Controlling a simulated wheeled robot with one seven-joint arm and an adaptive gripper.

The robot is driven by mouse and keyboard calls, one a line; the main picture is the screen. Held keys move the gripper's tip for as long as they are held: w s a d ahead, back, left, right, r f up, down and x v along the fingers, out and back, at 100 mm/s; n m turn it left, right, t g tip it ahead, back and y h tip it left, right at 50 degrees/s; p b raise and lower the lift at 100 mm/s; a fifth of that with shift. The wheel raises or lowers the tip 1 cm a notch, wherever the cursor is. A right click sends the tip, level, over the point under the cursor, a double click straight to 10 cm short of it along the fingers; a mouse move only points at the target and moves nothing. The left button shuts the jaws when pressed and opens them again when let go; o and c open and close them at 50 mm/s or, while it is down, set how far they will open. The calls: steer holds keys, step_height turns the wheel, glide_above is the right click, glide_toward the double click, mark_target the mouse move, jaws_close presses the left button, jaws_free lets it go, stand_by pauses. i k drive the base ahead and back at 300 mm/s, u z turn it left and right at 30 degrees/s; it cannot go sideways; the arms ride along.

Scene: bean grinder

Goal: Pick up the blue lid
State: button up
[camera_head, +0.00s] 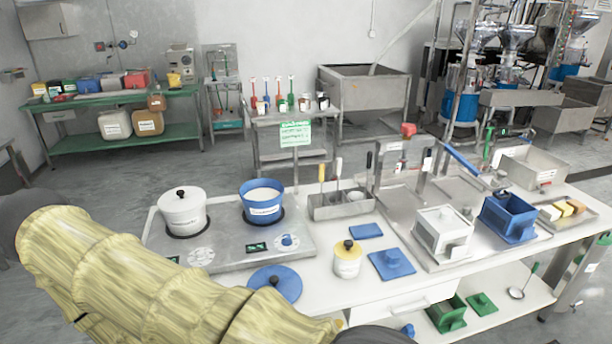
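A round blue lid (281,281) with a dark knob lies on the white table near its front edge, just beyond my arm, which hides part of its near side. My gripper's fingers are not in view.
A blue pot (263,211) and a white lidded pot (182,215) stand on the hotplate (225,256) behind the round lid. A white jar with a yellow lid (348,258) stands to its right. White and blue boxes (508,219) stand farther right.

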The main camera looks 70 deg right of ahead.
mark_target(284, 279)
steer(key=k, duration=0.45)
steer(key=z, duration=0.7)
